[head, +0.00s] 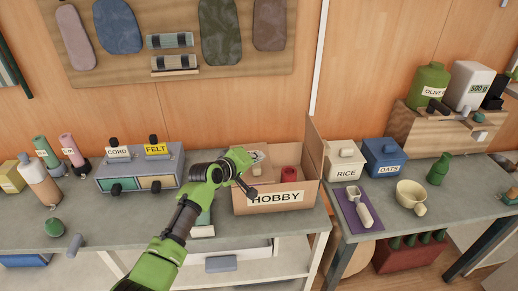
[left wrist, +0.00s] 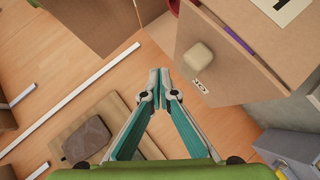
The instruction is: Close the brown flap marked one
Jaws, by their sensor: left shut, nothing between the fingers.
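The brown cardboard box marked HOBBY (head: 275,197) stands on the grey bench with its top open. One brown flap (head: 313,150) stands up along its right side; no number can be read on it there. In the left wrist view, a brown panel at the top right bears a white label (left wrist: 283,8) with a black mark, cut off by the frame edge. A brown panel (left wrist: 95,20) also stands at the top left. My right gripper is not in view.
A red item (head: 289,175) shows inside the box; a pale block (left wrist: 199,57) is beside cardboard in the wrist view. A drawer unit (head: 140,172) stands left of the box. The RICE bin (head: 345,162) and a purple board (head: 355,212) are to the right.

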